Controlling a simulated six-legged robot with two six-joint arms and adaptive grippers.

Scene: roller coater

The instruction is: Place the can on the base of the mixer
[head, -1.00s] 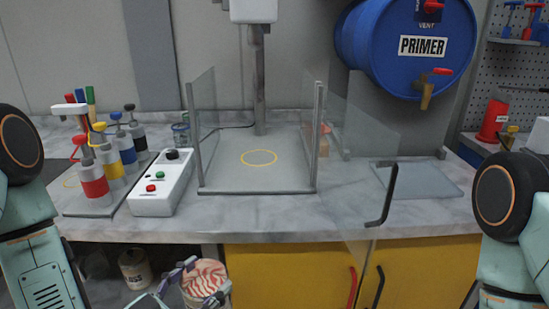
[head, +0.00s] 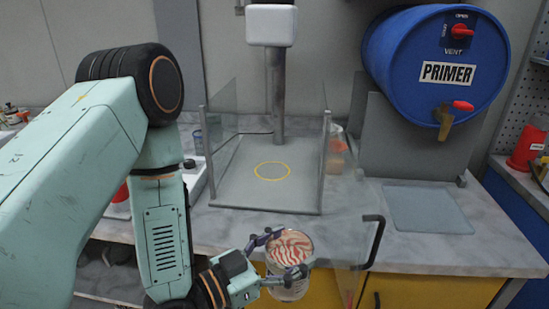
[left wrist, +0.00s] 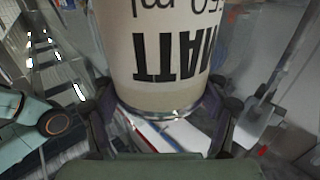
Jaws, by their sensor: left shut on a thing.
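The can (head: 291,247) has a red-and-white swirled top and is held in my left gripper (head: 275,255), in front of the counter's front edge. In the left wrist view the can (left wrist: 170,50) fills the upper middle, with "MATT" lettering upside down, and the fingers of my left gripper (left wrist: 165,110) close around it. The mixer base (head: 233,182) is a grey plate with a yellow ring (head: 272,171), empty, behind the can. The mixer's white head (head: 271,25) stands above it on a grey column. My right gripper is out of view.
Clear guard panels stand at the left (head: 222,125) and right of the base. An open clear door with a black handle (head: 374,243) juts out at the front right. A blue primer drum (head: 430,60) and a grey mat (head: 428,209) are at the right.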

